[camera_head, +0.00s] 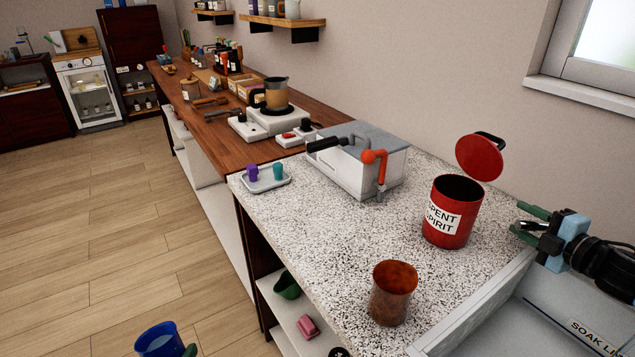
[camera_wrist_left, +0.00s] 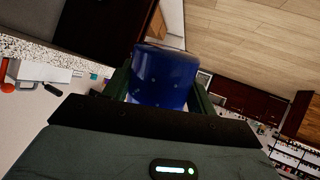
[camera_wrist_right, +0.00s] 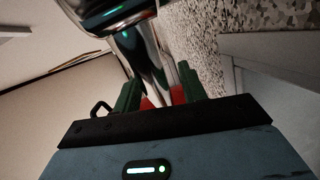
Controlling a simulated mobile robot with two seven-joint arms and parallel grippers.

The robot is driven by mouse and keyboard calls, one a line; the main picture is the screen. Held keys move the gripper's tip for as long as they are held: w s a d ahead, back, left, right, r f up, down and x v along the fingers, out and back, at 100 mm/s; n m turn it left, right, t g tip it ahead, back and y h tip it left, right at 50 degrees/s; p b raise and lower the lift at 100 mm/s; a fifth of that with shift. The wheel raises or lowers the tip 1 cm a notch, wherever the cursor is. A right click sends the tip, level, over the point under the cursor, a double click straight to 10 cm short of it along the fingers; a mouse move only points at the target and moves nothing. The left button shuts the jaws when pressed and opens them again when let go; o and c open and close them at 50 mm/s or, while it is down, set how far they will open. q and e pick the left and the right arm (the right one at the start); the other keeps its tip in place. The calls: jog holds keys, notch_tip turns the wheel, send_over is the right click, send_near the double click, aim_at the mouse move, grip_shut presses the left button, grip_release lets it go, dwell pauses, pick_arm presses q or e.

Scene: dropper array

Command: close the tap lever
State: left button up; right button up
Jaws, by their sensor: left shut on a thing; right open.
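The tap lever is most likely the orange handle (camera_head: 375,157) on a metal spout at the front of a white and grey box (camera_head: 355,170) on the speckled counter. A black bar handle (camera_head: 325,143) also sticks out leftward from the box. My left gripper (camera_wrist_left: 162,92) is shut on a blue cup (camera_wrist_left: 165,75), whose rim shows at the bottom of the head view (camera_head: 160,338), away from the counter. My right gripper (camera_head: 524,222) is open and empty above the sink's far side, right of the box and apart from the lever.
A red "SPENT SPIRIT" can (camera_head: 452,212) with its round lid (camera_head: 480,157) raised stands between the box and my right gripper. A copper cup (camera_head: 392,292) stands near the counter's front. A small tray (camera_head: 265,181) holds purple and teal pieces. A large shiny metal thing blocks part of the right wrist view.

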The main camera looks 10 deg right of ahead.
grip_shut()
